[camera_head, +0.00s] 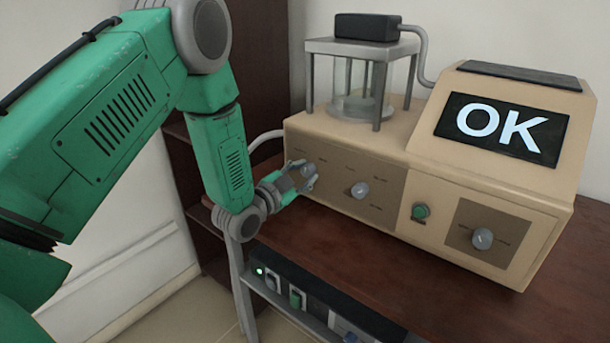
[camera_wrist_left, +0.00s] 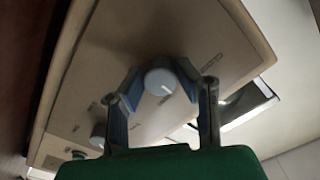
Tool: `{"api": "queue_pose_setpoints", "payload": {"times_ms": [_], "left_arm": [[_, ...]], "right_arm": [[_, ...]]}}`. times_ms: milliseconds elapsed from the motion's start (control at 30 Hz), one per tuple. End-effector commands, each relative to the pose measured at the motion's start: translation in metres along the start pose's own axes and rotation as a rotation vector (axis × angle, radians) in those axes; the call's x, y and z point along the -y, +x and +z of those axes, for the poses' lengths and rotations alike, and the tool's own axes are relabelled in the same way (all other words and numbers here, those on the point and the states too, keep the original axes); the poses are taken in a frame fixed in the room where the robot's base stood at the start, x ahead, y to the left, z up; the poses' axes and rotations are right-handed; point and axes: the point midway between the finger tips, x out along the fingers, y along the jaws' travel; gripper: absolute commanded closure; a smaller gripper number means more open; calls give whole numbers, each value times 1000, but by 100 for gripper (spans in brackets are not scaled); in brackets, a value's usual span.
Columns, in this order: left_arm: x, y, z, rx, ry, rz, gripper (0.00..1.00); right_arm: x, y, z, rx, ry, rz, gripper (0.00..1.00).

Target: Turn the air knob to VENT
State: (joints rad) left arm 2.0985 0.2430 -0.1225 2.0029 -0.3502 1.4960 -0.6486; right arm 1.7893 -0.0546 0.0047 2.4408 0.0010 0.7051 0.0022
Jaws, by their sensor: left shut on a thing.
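The beige machine (camera_head: 345,135) stands on the dark wooden table, with its brown front panel facing me. My left gripper (camera_head: 307,175) is at the leftmost knob of this panel. In the left wrist view, the round grey-blue knob (camera_wrist_left: 161,82) with a white pointer line sits between the two fingers of the gripper (camera_wrist_left: 158,85), which is shut on it. The labels around the knob are too small and blurred to read. A second knob (camera_head: 360,190) sits to its right on the panel. My right gripper is not in view.
A green button (camera_head: 420,212) and another knob (camera_head: 482,239) are further right. The screen (camera_head: 503,128) reads OK. A glass vessel (camera_head: 360,105) stands under a small metal stand on top. A power strip (camera_head: 300,295) lies below the table's front edge.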

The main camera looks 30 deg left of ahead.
Motion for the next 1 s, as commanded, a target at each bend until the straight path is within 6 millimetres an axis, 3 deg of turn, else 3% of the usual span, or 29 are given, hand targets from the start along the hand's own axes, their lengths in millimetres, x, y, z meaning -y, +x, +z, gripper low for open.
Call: {"api": "queue_pose_setpoints", "payload": {"times_ms": [600,1000], "left_arm": [[-2,1,0,-4,543,2,100],[-2,0,0,-1,707,4,100]], "right_arm": [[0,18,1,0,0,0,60],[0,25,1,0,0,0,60]]}}
